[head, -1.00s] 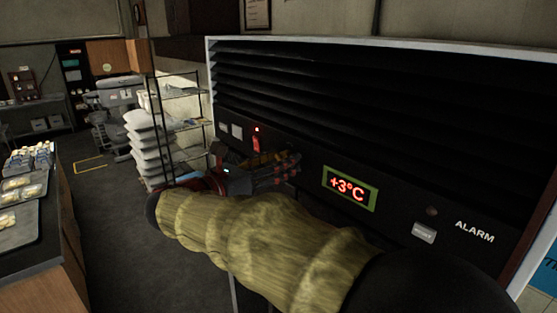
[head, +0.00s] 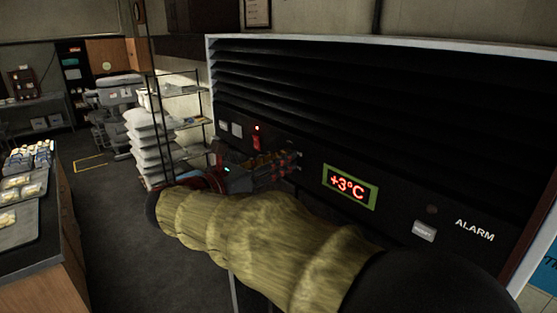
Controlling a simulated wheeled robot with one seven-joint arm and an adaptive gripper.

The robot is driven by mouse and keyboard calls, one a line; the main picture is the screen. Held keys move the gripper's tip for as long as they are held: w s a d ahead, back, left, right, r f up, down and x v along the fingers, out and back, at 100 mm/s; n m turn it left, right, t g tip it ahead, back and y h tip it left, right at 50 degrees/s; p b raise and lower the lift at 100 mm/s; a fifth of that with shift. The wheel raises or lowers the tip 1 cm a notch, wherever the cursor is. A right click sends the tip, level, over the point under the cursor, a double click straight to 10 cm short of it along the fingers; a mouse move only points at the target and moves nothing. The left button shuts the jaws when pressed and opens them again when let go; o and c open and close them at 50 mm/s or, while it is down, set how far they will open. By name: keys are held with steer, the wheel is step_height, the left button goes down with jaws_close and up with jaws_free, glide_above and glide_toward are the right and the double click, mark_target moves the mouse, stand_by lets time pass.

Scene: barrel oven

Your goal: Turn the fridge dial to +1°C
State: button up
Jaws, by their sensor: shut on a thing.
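The black fridge panel (head: 400,195) fills the right side of the head view. Its red display (head: 349,186) reads +3°C inside a green frame. My gripper (head: 288,162) is at the panel, left of the display and just right of the lit red switch (head: 257,140). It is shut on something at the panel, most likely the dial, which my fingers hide. My arm in its yellow-green sleeve crosses the lower middle of the view.
Dark louvres (head: 380,110) run above the panel. An ALARM label (head: 474,230) and a grey button (head: 424,231) sit at the right. A wire rack (head: 183,105) and stacked white sacks (head: 148,150) stand at the left, beyond a counter with trays (head: 60,225).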

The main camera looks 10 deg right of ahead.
steer(key=shift+b, duration=0.3)
steer(key=m+b, duration=0.3)
steer(key=m, duration=0.1)
steer(key=m+b, duration=0.4)
steer(key=m+h+b, duration=0.1)
steer(key=m+b, duration=0.3)
steer(key=shift+f, duration=0.3)
steer(key=shift+m+b, duration=0.3)
steer(key=o, duration=1.2)
steer(key=shift+d+r, duration=0.1)
steer(key=shift+c, duration=0.2)
